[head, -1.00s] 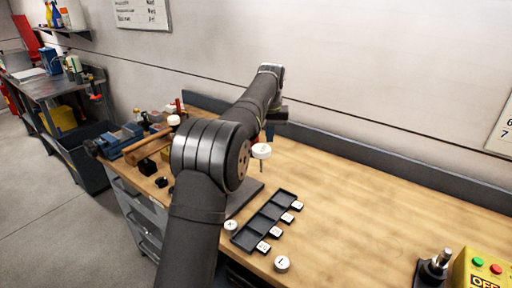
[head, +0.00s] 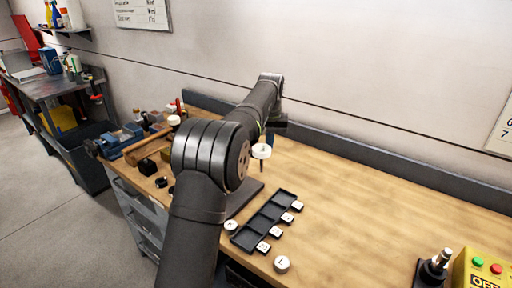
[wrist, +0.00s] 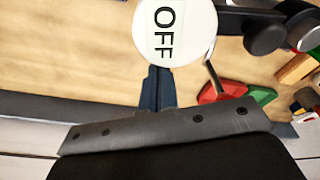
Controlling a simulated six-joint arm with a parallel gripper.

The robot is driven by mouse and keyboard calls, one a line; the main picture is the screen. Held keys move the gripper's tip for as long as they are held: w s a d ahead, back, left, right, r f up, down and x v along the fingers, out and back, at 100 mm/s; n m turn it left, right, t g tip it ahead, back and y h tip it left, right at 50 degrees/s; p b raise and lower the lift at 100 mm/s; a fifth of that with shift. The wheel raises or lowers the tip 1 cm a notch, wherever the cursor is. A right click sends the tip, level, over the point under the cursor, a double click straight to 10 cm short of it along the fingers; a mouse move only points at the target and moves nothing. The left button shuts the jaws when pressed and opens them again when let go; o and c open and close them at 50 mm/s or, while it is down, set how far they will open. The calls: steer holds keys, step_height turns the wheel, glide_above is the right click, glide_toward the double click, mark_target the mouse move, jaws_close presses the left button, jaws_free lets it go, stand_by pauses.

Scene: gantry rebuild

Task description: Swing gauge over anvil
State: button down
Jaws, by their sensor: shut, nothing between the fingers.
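The gauge appears to be the white round disc (head: 261,151) near the middle of the bench in the head view. In the wrist view the disc (wrist: 175,32) fills the top centre and carries the letters OFF. My gripper (wrist: 154,92) is shut and empty, its dark fingertips just below the disc's edge; I cannot tell whether they touch it. In the head view my gripper (head: 268,136) is partly hidden by my arm, just above and behind the disc. A dark flat base (head: 246,197) shows below. I cannot make out an anvil.
A dark tray (head: 265,222) with white-tagged compartments lies in front. White round pieces (head: 282,264) stand near the front edge. A yellow box (head: 483,272) with buttons is at right. Tools crowd the left; the bench's right middle is clear. Red and green pieces (wrist: 225,91) lie beside my fingers.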

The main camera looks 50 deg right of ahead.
mark_target(264, 153)
steer(key=shift+s+a, duration=0.1)
stand_by(0.3)
steer(key=shift+s+a, duration=0.55)
steer(key=shift+a, duration=0.5)
steer(key=shift+s+a, duration=0.2)
steer(key=shift+a, duration=0.3)
steer(key=shift+s+a, duration=0.2)
steer(key=shift+a, duration=0.3)
steer(key=shift+s+a, duration=0.2)
steer(key=shift+a, duration=0.95)
steer(key=shift+a, duration=1.2)
